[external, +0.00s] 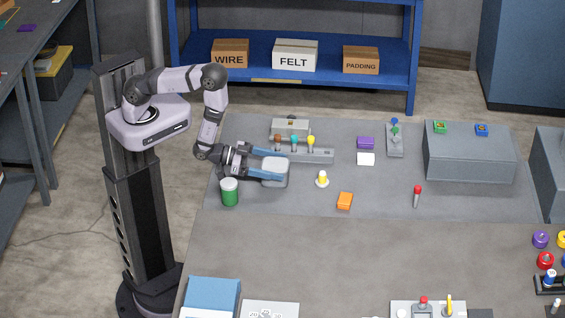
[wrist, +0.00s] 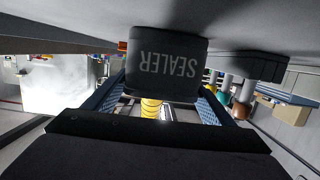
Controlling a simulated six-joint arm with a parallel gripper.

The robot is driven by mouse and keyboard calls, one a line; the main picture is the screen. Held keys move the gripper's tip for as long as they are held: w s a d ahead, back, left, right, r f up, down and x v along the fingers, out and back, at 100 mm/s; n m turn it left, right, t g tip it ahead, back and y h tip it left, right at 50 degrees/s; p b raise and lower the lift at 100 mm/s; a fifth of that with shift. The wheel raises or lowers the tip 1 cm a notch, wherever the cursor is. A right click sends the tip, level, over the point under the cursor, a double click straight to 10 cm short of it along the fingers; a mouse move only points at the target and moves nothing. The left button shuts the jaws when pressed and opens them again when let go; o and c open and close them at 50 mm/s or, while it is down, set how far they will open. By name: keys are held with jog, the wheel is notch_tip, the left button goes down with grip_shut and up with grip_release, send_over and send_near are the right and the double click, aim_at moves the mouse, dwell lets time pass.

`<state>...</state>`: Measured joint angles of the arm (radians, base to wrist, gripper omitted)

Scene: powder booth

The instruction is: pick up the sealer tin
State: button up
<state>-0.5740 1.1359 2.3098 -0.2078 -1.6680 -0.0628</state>
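The sealer tin (external: 274,167) is a squat dark grey tin with a pale lid, on the grey mat near the left of the bench. In the wrist view the tin (wrist: 168,64) is straight ahead, its label SEALER upside down. My gripper (external: 270,165) is low and level, with one blue finger along each side of the tin. In the wrist view the fingers of my gripper (wrist: 165,88) reach the tin's two side edges. I cannot tell whether they press on it or leave a small gap. The tin's far side is hidden.
A green tin (external: 229,192) stands close beside my gripper, towards the front. A grey rack with coloured knobs (external: 318,156) is just behind the tin. A yellow-topped piece (external: 322,179) and an orange block (external: 345,200) lie to the right. The front of the mat is mostly clear.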

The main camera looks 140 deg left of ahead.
aim_at(275, 165)
jog(key=c, duration=1)
jog(key=shift+r, duration=0.1)
jog(key=shift+w+r, duration=0.1)
jog(key=shift+r+b, duration=0.7)
jog(key=shift+r, duration=4.2)
